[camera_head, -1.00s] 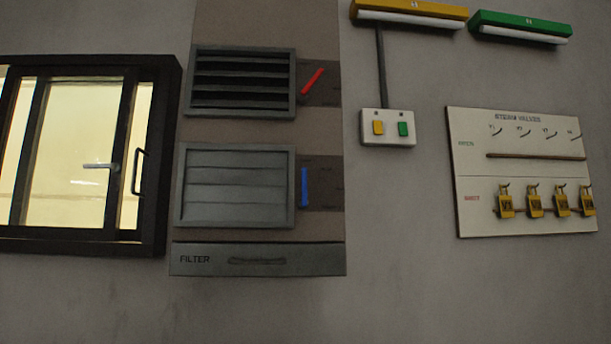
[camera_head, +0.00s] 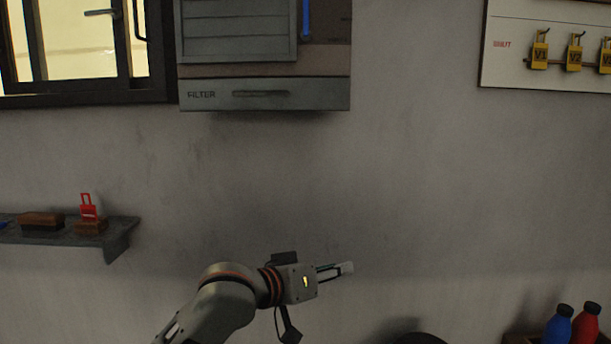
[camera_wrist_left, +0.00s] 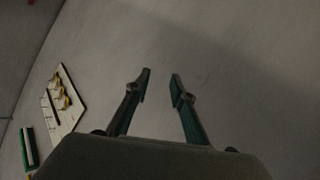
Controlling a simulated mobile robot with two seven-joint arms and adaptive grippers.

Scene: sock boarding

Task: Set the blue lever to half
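The blue lever (camera_head: 306,18) stands upright at the top of the head view, beside the closed grey louvre vent (camera_head: 238,32); its upper part is cut off by the picture edge. My left gripper (camera_head: 343,269) is below the vent panel, well apart from the lever, in front of bare wall. In the left wrist view its two fingers (camera_wrist_left: 160,88) are spread with nothing between them, so it is open and empty. The lever does not show in the left wrist view. My right gripper is not in view.
A grey FILTER drawer (camera_head: 265,95) is under the vent. A shelf (camera_head: 118,238) with brushes and a red tag (camera_head: 88,208) is at left. Blue (camera_head: 559,326) and red (camera_head: 586,325) bottles stand lower right. The wall between is clear.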

